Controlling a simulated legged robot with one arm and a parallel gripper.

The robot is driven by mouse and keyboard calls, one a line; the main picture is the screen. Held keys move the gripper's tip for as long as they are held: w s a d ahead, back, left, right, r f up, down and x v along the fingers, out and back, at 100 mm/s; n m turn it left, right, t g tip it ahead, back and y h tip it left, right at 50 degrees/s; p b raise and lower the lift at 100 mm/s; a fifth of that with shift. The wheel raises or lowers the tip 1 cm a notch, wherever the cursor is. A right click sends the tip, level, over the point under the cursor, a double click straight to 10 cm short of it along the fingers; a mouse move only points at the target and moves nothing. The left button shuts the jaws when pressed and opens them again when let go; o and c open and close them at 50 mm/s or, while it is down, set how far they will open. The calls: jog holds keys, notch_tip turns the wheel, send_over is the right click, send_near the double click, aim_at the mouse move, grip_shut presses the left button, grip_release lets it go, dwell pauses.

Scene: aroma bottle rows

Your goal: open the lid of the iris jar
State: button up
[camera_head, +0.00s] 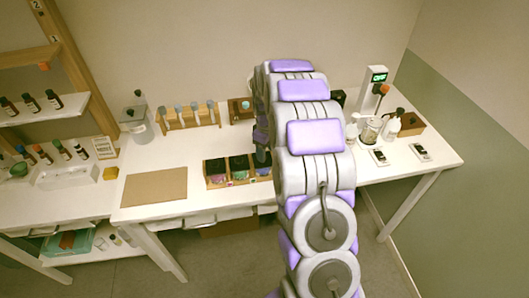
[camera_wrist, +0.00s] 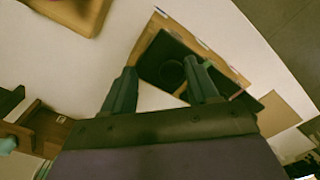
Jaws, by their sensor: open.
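A wooden box (camera_head: 216,184) with a row of dark-topped compartments stands near the front edge of the table. Their contents look purple at left, green in the middle and pinkish at right. I cannot tell which one is the iris jar. My gripper (camera_head: 262,157) is over the right end of the box and hides part of it. In the wrist view my gripper (camera_wrist: 161,88) is open, with nothing held between its two dark fingers. Beyond the fingers is a dark panel (camera_wrist: 157,62) with a faint round shape, set in a wooden frame. I cannot tell whether the fingers touch it.
A brown mat (camera_head: 155,188) lies left of the box. At right are a glass jar (camera_head: 370,131), a white bottle (camera_head: 391,128) and a device with a green display (camera_head: 379,77). White tabletop lies clear between mat and rack.

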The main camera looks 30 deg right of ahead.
jog(key=shift+d+f, duration=0.15)
jog(key=shift+f, duration=0.15)
jog(key=shift+a+r, duration=0.1)
jog(key=shift+a, duration=1.45)
jog(key=shift+c, duration=1.1)
jog(key=shift+d, duration=0.95)
jog(key=c, duration=0.4)
jog(key=shift+c, duration=1)
jog(key=shift+a, duration=0.35)
grip_shut()
jog(key=shift+d, duration=0.15)
